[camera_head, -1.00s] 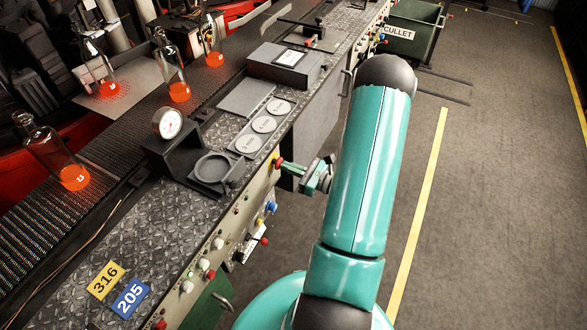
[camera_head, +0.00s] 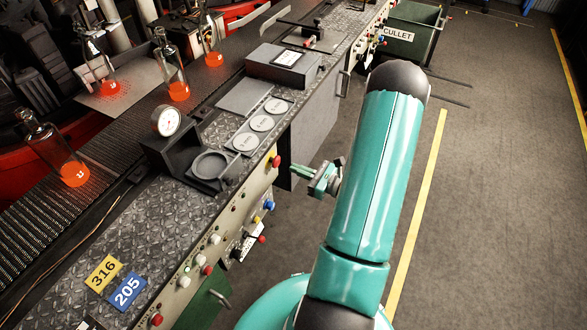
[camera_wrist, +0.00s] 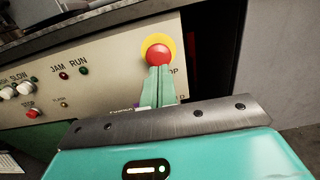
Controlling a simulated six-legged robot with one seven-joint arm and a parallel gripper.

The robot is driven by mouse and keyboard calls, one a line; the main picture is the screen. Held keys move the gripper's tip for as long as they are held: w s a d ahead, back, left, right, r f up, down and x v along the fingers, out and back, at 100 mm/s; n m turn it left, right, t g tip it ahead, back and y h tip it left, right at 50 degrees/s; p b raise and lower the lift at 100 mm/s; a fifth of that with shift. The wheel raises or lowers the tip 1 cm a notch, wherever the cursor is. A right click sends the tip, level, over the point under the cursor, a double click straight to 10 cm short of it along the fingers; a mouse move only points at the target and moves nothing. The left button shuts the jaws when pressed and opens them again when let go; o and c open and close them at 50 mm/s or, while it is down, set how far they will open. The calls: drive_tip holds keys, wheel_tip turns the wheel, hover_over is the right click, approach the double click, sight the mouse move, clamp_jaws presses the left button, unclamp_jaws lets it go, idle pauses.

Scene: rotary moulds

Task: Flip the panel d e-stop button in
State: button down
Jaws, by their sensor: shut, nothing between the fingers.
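A red e-stop button (camera_head: 276,161) with a yellow ring sits on the cream front panel (camera_head: 248,200), near its far right end. In the wrist view the red button (camera_wrist: 159,54) shows at the panel's upper right. My gripper (camera_head: 294,170) is shut and empty, a short gap to the right of the button in the head view. In the wrist view my green fingertips (camera_wrist: 159,69) overlap the button's lower edge. They hide part of the panel lettering, so I cannot read a panel letter. I cannot tell whether the button is pressed in.
Other knobs and lamps (camera_wrist: 68,73) line the panel, with JAM and RUN labels. A grey cabinet side (camera_head: 315,130) stands just beyond the button. Glass bottles (camera_head: 172,75) with glowing bases stand on the conveyor. The floor right of my arm is mostly open.

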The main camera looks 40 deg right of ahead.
drive_tip(key=v, duration=1)
drive_tip(key=shift+d, duration=0.1)
drive_tip(key=shift+w, duration=0.1)
drive_tip(key=w+a+r+n+g+y, duration=0.2)
drive_tip(key=a+r+n+g, duration=0.55)
drive_tip(key=a, duration=0.25)
drive_tip(key=w+a+r+n+g+y, duration=0.3)
drive_tip(key=a+r+n+g, duration=0.35)
drive_tip(key=a+n, duration=0.35)
drive_tip(key=s+a+r+n+t+h, duration=0.1)
drive_tip(key=s+a+r+n+h, duration=0.2)
drive_tip(key=a+r+n+h, duration=0.2)
drive_tip(key=s+a+r+n+t+h, duration=0.1)
drive_tip(key=s+a+r+n+h, duration=0.2)
drive_tip(key=r+n, duration=0.6)
drive_tip(key=a+r+h, duration=0.1)
drive_tip(key=a+h, duration=0.1)
drive_tip(key=a, duration=0.1)
drive_tip(key=shift+s+a+n+t+h, duration=0.2)
drive_tip(key=shift+n+t+h, duration=0.1)
drive_tip(key=shift+n+h, duration=0.1)
drive_tip(key=shift+r, duration=0.1)
